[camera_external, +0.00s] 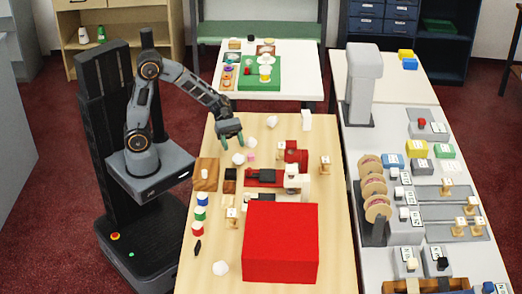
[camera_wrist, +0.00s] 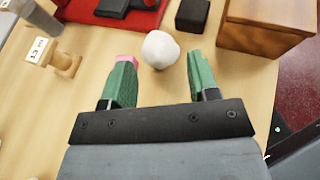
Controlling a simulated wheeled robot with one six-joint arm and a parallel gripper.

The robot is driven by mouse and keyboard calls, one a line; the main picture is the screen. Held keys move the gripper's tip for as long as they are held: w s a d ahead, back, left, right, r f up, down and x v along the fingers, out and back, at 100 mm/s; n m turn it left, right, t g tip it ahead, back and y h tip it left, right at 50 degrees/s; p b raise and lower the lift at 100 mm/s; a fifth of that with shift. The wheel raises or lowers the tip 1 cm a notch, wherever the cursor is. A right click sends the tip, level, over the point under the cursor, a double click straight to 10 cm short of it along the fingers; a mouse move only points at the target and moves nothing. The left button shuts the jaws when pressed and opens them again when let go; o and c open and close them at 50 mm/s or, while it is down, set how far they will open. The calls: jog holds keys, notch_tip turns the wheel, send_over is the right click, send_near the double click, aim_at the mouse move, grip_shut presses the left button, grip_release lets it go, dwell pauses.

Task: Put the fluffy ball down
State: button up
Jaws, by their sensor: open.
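A white, slightly lumpy ball (camera_wrist: 160,49), which looks like the fluffy ball, shows in the wrist view just beyond and between my fingertips. In the external view a white ball (camera_external: 238,158) lies on the wooden table just below my gripper (camera_external: 232,142). My gripper (camera_wrist: 160,72) is open, with its two green fingers apart and a gap on both sides of the ball. It holds nothing. A small pink block (camera_external: 252,157) lies beside the ball, and in the wrist view it is partly hidden behind the left fingertip.
Other white lumps lie on the wooden table, one at the back (camera_external: 272,121) and one at the front (camera_external: 220,268). A wooden box (camera_wrist: 262,38) and a black block (camera_wrist: 192,15) stand near the ball.

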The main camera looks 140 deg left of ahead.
aim_at(238, 154)
jog(key=shift+b+x, duration=0.4)
jog(key=shift+x, duration=2.15)
jog(key=shift+a, duration=0.1)
jog(key=shift+c, duration=0.4)
jog(key=c, duration=0.6)
